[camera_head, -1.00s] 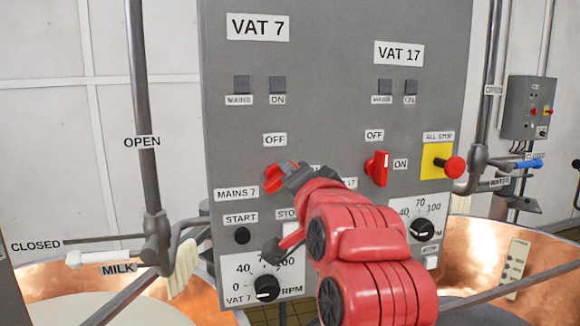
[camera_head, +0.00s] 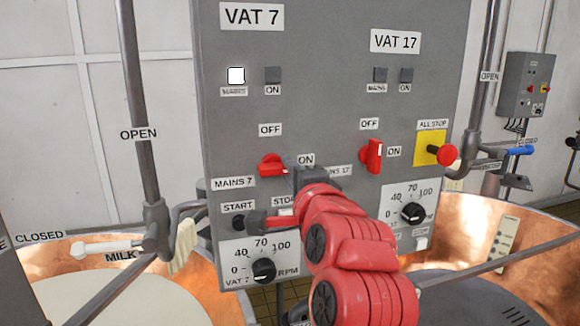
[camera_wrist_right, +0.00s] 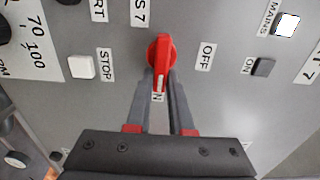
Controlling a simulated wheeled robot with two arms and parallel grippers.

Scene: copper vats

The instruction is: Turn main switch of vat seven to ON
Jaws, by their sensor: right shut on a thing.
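The red MAINS 7 switch (camera_head: 271,165) is on the grey panel under the VAT 7 plate (camera_head: 252,16). Its handle lies level, pointing right to the ON label (camera_head: 306,160). My right gripper (camera_head: 291,163) is shut on the switch handle. In the right wrist view, the two fingertips (camera_wrist_right: 160,76) hold the red switch (camera_wrist_right: 159,50) from either side, with part of the ON label between the fingers. The MAINS lamp (camera_head: 236,75) of vat 7 is lit white; its ON lamp (camera_head: 272,74) is dark. My left gripper is not in view.
The red vat 17 switch (camera_head: 373,156) stands upright to the right, near the red ALL STOP button (camera_head: 447,154). The START button (camera_head: 238,223) and RPM dial (camera_head: 264,270) are below. Pipes and copper vats flank the panel.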

